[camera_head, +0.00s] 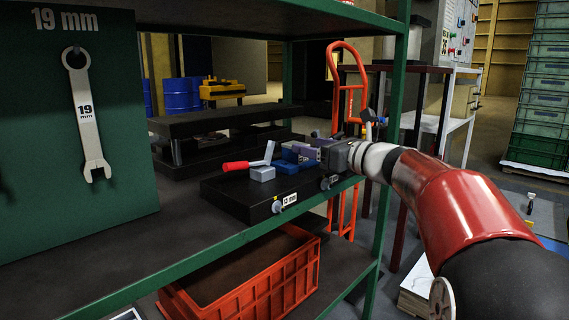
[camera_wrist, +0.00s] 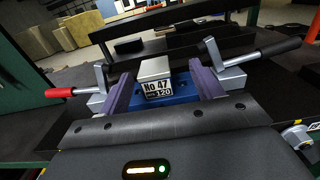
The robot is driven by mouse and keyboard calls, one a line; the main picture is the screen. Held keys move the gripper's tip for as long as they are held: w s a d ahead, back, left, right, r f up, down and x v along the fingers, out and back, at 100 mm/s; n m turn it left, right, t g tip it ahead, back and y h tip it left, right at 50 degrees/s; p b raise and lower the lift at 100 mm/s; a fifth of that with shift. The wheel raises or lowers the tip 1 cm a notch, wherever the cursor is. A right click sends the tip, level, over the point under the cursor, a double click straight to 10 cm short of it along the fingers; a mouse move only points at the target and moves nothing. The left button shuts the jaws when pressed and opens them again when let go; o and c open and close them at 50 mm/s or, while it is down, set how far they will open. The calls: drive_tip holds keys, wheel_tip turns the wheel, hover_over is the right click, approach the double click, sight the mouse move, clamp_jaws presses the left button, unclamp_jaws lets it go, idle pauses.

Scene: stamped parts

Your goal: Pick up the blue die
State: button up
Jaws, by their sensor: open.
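The blue die (camera_wrist: 180,91) shows in the wrist view as a blue base with a light grey block on top, labelled "No 47" and "120". It also shows partly in the head view (camera_head: 292,167), where the gripper hides some of it. It sits on a black plate (camera_head: 237,196) on the green-framed shelf. My gripper (camera_wrist: 162,88) is open, with one purple finger on each side of the die. In the head view my gripper (camera_head: 312,149) reaches in from the right. I cannot tell whether either finger touches the die.
A clamp with a red handle (camera_wrist: 68,93) stands left of the die, and one with a black handle (camera_wrist: 263,50) stands right. The green panel with a 19 mm wrench (camera_head: 90,115) is at the left. An orange crate (camera_head: 245,280) is below. Bare shelf (camera_head: 110,250) lies in front.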

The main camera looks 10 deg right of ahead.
sight(287, 143)
drive_tip(key=x, duration=0.7)
drive_tip(key=shift+s+a+f, duration=0.2)
drive_tip(key=shift+s+a, duration=0.15)
drive_tip(key=shift+a, duration=0.05)
drive_tip(key=shift+c, duration=0.4)
clamp_jaws()
drive_tip(key=shift+r, duration=0.2)
